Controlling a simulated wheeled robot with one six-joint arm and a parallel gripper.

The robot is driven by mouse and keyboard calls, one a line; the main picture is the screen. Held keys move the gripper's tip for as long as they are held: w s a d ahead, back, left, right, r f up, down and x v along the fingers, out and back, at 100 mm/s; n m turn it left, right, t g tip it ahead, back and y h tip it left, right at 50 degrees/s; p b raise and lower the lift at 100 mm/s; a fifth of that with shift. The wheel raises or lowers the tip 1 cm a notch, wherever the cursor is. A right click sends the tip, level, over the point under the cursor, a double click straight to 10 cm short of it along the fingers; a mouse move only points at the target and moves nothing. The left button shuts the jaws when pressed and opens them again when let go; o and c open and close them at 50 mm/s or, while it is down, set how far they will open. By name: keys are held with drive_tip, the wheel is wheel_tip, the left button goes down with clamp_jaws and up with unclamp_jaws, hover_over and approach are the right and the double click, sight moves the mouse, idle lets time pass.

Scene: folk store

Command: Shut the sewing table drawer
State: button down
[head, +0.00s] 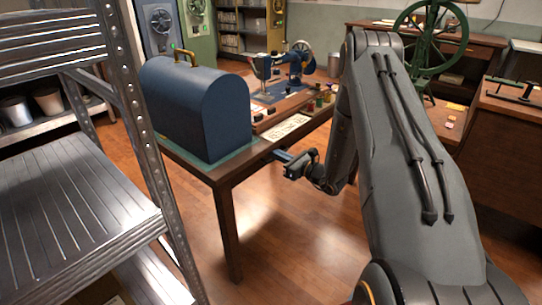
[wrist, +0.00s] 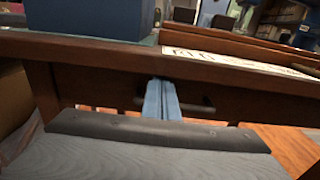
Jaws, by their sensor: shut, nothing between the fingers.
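The sewing table (head: 228,192) is dark wood with a green-topped end and stands at the middle left in the head view. In the wrist view its tabletop edge (wrist: 90,47) runs across, with the dark wooden drawer front (wrist: 255,103) below it. A dark bar handle (wrist: 203,104) shows on the front, partly hidden by my fingers. My gripper (head: 278,154) is shut and empty at the table's right long side, fingers pointing at it. Its blue fingers (wrist: 158,84) reach up to the drawer front at the handle; I cannot tell whether they touch. The drawer looks nearly flush under the tabletop.
A blue domed case (head: 195,105) and a blue sewing machine (head: 290,68) stand on the table. A metal shelf rack (head: 75,195) is close on the left. A wooden cabinet (head: 505,145) stands right. Open wooden floor (head: 290,240) lies in front.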

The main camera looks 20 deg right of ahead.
drive_tip(key=shift+w+r, duration=0.2)
drive_tip(key=shift+w, duration=0.15)
drive_tip(key=shift+s+d+f, duration=0.1)
drive_tip(key=shift+s+d, duration=0.1)
drive_tip(key=shift+s, duration=0.2)
drive_tip(key=v, duration=1.4)
drive_tip(key=s+a+r+n+g+y+p, duration=0.1)
drive_tip(key=s+a+r+n+g+p, duration=0.1)
drive_tip(key=s+a+r+n+g, duration=0.6)
drive_tip(key=s+a+r+n+g+y+p, duration=0.25)
drive_tip(key=s+a+n+g, duration=0.35)
drive_tip(key=a, duration=0.6)
drive_tip(key=s+a+r+n+g+h+p, duration=0.25)
drive_tip(key=s+n+h, duration=0.25)
drive_tip(key=s, duration=0.6)
drive_tip(key=s+d+r+n+t+h+p, duration=0.1)
drive_tip(key=s+d+r+n+h+p, duration=0.2)
drive_tip(key=n, duration=0.7)
drive_tip(key=shift+s+d+r+n+h, duration=0.3)
drive_tip(key=shift+s+d+r+h, duration=1.2)
drive_tip(key=shift+r+h, duration=0.95)
